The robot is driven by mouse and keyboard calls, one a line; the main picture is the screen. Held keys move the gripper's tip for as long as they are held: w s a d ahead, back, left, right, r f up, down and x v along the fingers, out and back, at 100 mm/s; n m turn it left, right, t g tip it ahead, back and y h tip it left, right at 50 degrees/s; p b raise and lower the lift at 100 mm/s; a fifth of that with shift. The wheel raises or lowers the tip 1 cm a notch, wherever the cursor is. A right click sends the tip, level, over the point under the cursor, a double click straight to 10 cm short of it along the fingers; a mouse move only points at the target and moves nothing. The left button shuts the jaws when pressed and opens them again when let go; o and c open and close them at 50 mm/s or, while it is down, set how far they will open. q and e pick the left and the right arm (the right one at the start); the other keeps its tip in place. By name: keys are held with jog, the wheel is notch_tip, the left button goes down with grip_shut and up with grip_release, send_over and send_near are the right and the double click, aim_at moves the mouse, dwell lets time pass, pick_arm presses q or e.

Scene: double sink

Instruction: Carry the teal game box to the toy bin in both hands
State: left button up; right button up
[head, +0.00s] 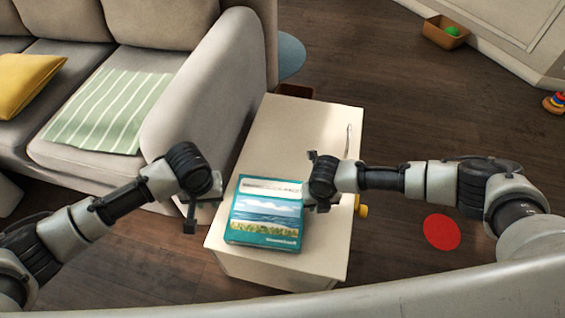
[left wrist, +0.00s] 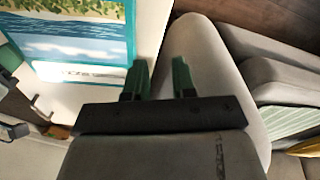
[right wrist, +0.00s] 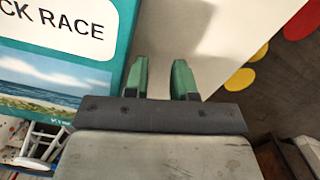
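The teal game box (head: 266,212) lies flat near the front end of a pale side table (head: 310,130); it also shows in the left wrist view (left wrist: 90,45) and the right wrist view (right wrist: 70,55). My left gripper (head: 197,212) is at the box's left side, open, fingers apart with nothing between them (left wrist: 158,80). My right gripper (head: 318,190) is at its right side, partly over its edge in the head view, also open and empty (right wrist: 160,80). Touch with the box cannot be told. A brown bin (head: 440,40) holding a green ball stands on the floor at the far right.
A grey sofa (head: 205,105) with a striped green blanket stands left of the table. A red disc (head: 441,232) and stacking rings (head: 555,102) lie on the floor at right. A yellow object (head: 361,207) is by the table's right edge. Open floor lies toward the bin.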

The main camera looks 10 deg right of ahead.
jog(key=shift+r, duration=0.4)
pick_arm(q)
notch_tip(320, 180, up, 3)
jog(key=shift+s+f, duration=0.1)
pick_arm(e)
notch_tip(320, 180, up, 11)
jog(key=shift+s, duration=0.4)
